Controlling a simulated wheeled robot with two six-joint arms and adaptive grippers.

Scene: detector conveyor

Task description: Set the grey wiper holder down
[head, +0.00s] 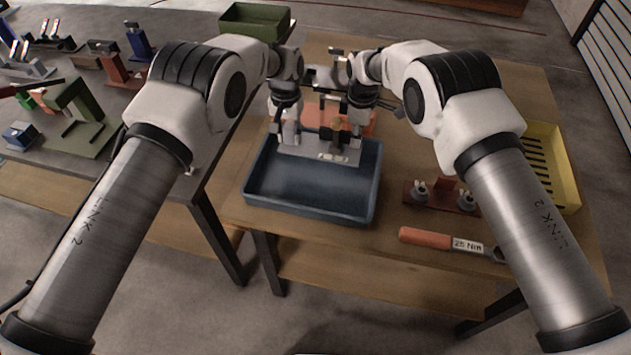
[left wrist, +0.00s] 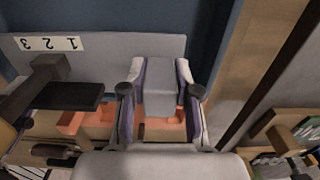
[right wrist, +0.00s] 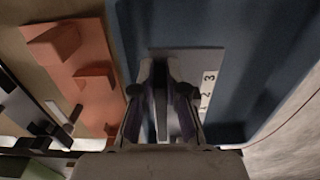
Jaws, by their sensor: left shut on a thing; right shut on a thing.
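The grey wiper holder (head: 309,153) is a flat grey plate with upright posts and a white number label. It is at the far side of the blue tray (head: 308,211); I cannot tell whether it touches the tray floor. My left gripper (head: 289,138) is shut on the grey post at its left end, seen close in the left wrist view (left wrist: 158,88). My right gripper (head: 357,130) is shut on the post at its right end, also in the right wrist view (right wrist: 163,90). The plate also shows in the left wrist view (left wrist: 125,46). My arms and grippers hide parts of it.
An orange fixture (right wrist: 82,60) lies just beyond the tray. A red stand (head: 436,196) with grey parts, an orange-handled torque wrench (head: 426,238) and a yellow bin (head: 550,150) are to the right. A green bin (head: 254,20) is behind. The near part of the tray is empty.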

